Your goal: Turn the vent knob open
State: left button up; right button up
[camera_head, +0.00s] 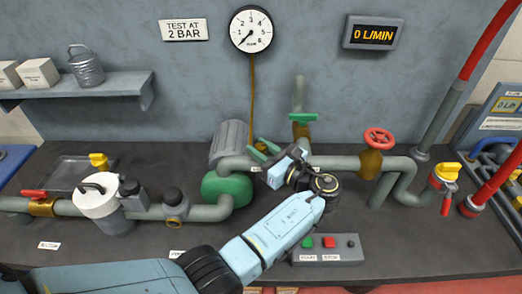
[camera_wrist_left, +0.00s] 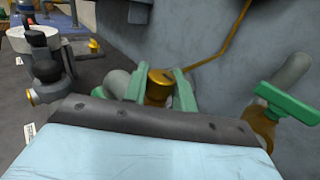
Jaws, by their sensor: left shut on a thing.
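A small brass knob (camera_head: 262,147), which I take to be the vent knob, sits on the grey pipe below the gauge line. Its label is too small to read. My left gripper (camera_head: 265,150) reaches it from the front right, with a green-tipped finger on either side. In the left wrist view, the brass knob (camera_wrist_left: 158,84) stands between the two fingertips of my left gripper (camera_wrist_left: 153,82), which is shut on it. The knob's lower part is hidden behind the gripper. My right gripper is not in view.
A green-handled valve (camera_head: 303,117) stands close behind the gripper, and a red handwheel (camera_head: 379,138) is to its right. The green pump (camera_head: 226,188) is left of it. The pressure gauge (camera_head: 251,30) needle points low left; the flow display (camera_head: 373,34) reads 0 L/MIN.

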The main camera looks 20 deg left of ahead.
aim_at(261, 145)
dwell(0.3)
pick_arm(q)
jog(key=o, duration=1)
jog(key=shift+c, duration=0.2)
jog(key=shift+r, duration=0.1)
notch_tip(261, 145, up, 10)
jog(key=shift+f+p, duration=0.1)
jog(key=shift+p, duration=0.65)
